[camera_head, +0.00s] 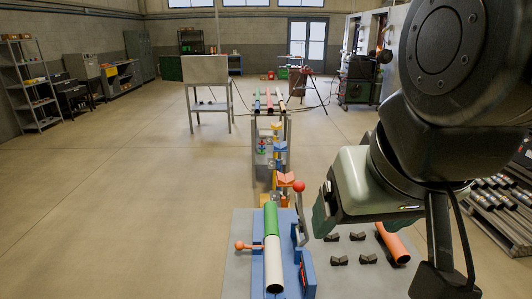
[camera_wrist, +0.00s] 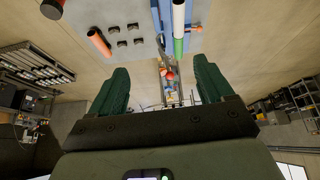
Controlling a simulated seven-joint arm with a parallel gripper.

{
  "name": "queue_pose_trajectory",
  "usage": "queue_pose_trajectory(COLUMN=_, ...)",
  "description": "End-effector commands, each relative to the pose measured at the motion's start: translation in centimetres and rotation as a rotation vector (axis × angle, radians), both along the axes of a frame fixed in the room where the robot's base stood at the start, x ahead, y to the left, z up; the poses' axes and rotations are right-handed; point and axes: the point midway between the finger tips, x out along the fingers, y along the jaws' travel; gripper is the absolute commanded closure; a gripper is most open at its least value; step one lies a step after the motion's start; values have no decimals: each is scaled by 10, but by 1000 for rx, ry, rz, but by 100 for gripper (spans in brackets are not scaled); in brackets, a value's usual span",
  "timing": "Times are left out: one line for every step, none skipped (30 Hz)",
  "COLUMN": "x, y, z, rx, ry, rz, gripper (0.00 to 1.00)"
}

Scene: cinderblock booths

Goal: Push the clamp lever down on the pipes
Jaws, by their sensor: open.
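A green pipe (camera_head: 271,218) and a white pipe (camera_head: 273,265) lie end to end in a blue clamp fixture (camera_head: 308,272). They also show at the top of the wrist view, white (camera_wrist: 178,15) and green (camera_wrist: 178,46). The grey clamp lever (camera_head: 301,220) stands upright right of the pipes, with a red ball (camera_head: 299,186) on top. My gripper (camera_head: 322,214) is open and empty, above the bench and right of the lever. In the wrist view the fingers (camera_wrist: 162,80) are wide apart, and a small red shape, apparently the ball, shows between them.
An orange-knobbed handle (camera_head: 240,245) sticks out left of the fixture. Several black V-blocks (camera_head: 339,260) and an orange pipe (camera_head: 392,243) lie on the grey bench (camera_head: 238,225) to the right. More fixtures (camera_head: 281,150) stand beyond. The floor at left is clear.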

Motion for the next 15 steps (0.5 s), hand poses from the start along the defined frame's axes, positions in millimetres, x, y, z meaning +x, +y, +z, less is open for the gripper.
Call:
queue_pose_trajectory(x=0, y=0, z=0, rx=0, ry=0, rz=0, gripper=20)
queue_pose_trajectory(x=0, y=0, z=0, rx=0, ry=0, rz=0, gripper=20)
queue_pose_trajectory(x=0, y=0, z=0, rx=0, ry=0, rz=0, gripper=20)
queue_pose_trajectory(x=0, y=0, z=0, rx=0, ry=0, rz=0, gripper=20)
queue_pose_trajectory(x=0, y=0, z=0, rx=0, ry=0, rz=0, gripper=20)
queue_pose_trajectory(x=0, y=0, z=0, rx=0, ry=0, rz=0, gripper=20)
queue_pose_trajectory(x=0, y=0, z=0, rx=0, ry=0, rz=0, gripper=20)
queue_pose_trajectory(x=0, y=0, z=0, rx=0, ry=0, rz=0, gripper=20)
queue_pose_trajectory(x=0, y=0, z=0, rx=0, ry=0, rz=0, gripper=20)
queue_pose_trajectory(x=0, y=0, z=0, rx=0, ry=0, rz=0, gripper=20)
queue_pose_trajectory(x=0, y=0, z=0, rx=0, ry=0, rz=0, gripper=24)
queue_pose_trajectory(x=1, y=0, z=0, rx=-1, ry=2, rz=2, gripper=30)
queue_pose_trajectory(x=2, y=0, z=1, rx=-3, ry=4, rz=5, gripper=35)
queue_pose_trajectory(x=5, y=0, z=2, rx=-7, ry=8, rz=11, gripper=39)
queue_pose_trajectory(x=10, y=0, z=5, rx=-14, ry=18, rz=22, gripper=39)
